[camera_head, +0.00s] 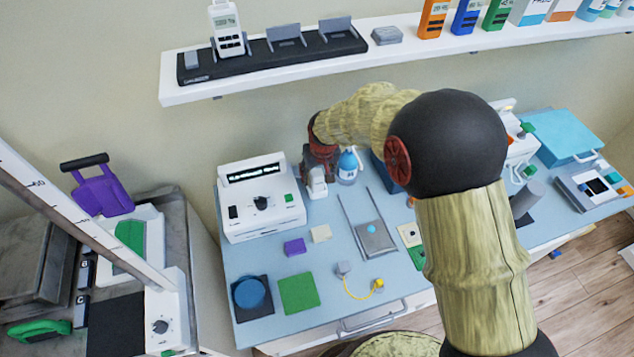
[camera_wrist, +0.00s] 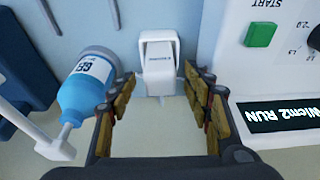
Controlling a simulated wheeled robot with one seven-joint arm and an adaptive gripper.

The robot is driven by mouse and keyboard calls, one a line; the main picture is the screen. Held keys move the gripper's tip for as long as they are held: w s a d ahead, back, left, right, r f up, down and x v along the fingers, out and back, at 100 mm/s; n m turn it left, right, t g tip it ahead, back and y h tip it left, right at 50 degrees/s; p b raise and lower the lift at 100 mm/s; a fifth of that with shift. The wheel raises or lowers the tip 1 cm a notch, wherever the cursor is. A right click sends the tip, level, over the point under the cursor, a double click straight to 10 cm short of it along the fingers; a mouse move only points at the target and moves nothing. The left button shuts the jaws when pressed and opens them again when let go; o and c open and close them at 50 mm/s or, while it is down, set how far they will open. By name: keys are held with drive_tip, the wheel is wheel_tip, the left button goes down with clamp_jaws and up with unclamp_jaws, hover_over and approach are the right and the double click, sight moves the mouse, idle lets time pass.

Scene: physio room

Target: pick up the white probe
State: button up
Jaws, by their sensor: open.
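The white object that I take for the probe (camera_head: 317,183) stands on the blue table between the white console and the blue gel bottle. In the wrist view the probe (camera_wrist: 159,62) has a squared, hollowed top and small lettering on its front. My gripper (camera_wrist: 160,88) is open, with one finger towards each side of the probe's near end. I see a gap on both sides and no clear contact. In the head view my gripper (camera_head: 319,166) is right over the probe and partly hides it.
The gel bottle (camera_wrist: 85,85) stands close beside my left-hand finger in the wrist view; it also shows in the head view (camera_head: 348,167). The white console (camera_head: 262,200) with a display is close on the other side. A shelf (camera_head: 290,77) runs above the table.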

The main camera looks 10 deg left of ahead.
drive_tip(key=shift+w+f, duration=0.1)
drive_tip(key=shift+f, duration=0.15)
drive_tip(key=shift+c, duration=1.2)
drive_tip(key=c, duration=1)
